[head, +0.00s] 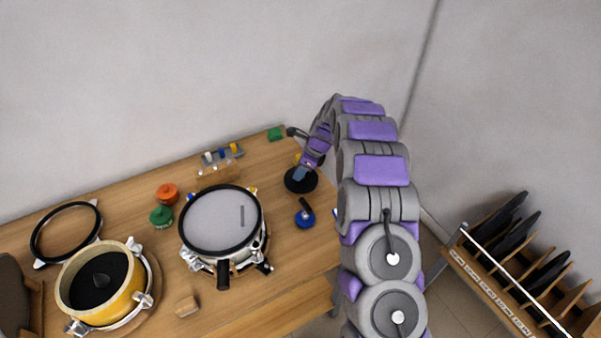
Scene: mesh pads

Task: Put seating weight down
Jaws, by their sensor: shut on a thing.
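My gripper (300,174) is at the right rear of the wooden table, reached over by my grey and purple arm. It is shut on a dark round disc that looks like the seating weight (302,187). The disc is at the fingertips, close over or on the table; I cannot tell whether it touches. The fingers hide part of its top. A drum with a grey mesh pad (215,222) and black rim stands to the left of the disc, apart from it.
A blue round tool (306,219) with a dark handle lies just in front of the disc. Orange (167,193) and green (161,216) round items, a yellow drum (76,289) and a black hoop (35,241) are left. A slotted rack (487,289) stands right.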

